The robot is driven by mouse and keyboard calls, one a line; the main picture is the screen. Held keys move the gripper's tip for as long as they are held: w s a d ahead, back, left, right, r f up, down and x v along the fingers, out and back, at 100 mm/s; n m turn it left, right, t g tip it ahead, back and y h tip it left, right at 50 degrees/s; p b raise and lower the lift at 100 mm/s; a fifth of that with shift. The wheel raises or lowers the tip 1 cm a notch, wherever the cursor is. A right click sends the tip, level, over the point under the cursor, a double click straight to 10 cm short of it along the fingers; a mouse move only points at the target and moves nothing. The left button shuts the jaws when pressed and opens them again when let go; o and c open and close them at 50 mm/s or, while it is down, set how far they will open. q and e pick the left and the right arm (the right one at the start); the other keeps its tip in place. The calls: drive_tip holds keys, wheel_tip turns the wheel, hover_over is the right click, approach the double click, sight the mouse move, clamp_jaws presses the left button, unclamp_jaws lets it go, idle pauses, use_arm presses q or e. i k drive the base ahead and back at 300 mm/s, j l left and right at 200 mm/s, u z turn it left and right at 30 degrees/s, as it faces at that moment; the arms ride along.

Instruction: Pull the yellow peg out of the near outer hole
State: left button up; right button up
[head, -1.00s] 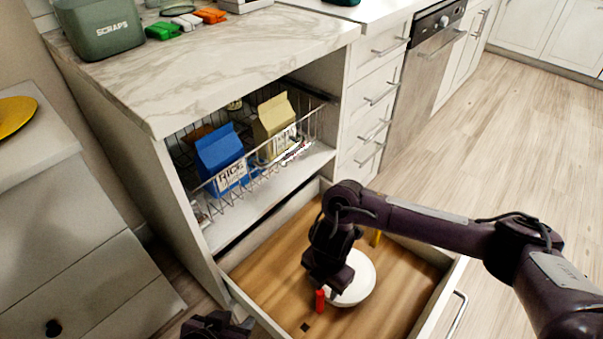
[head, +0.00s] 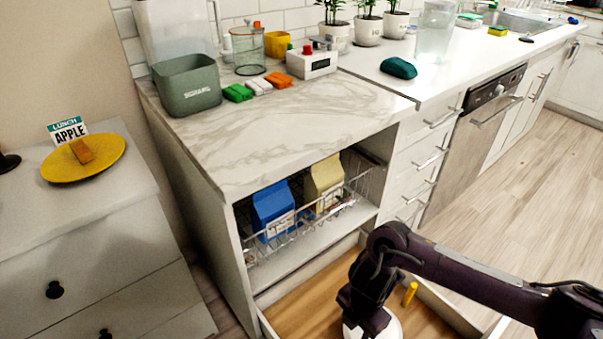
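The yellow peg (head: 410,293) stands slightly tilted in the open wooden-floored drawer (head: 310,304) at the lower right. Its hole is too small to make out. My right gripper (head: 368,326) points down over a white round disc (head: 392,330), left of the yellow peg and apart from it. Its fingertips are not clear, so I cannot tell if it is open or shut. The near part of the drawer is cut off by the bottom edge. My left gripper is out of view.
Above the drawer, a wire basket (head: 292,234) holds a blue carton (head: 272,208) and a tan carton (head: 323,182). The marble counter (head: 270,132) overhangs it. My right forearm crosses the drawer's right side. A grey dresser (head: 90,235) stands left.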

sight(412, 288)
drive_tip(key=k+j, duration=0.2)
drive_tip(key=k, duration=0.3)
drive_tip(key=k+j, duration=0.25)
drive_tip(key=k, duration=0.2)
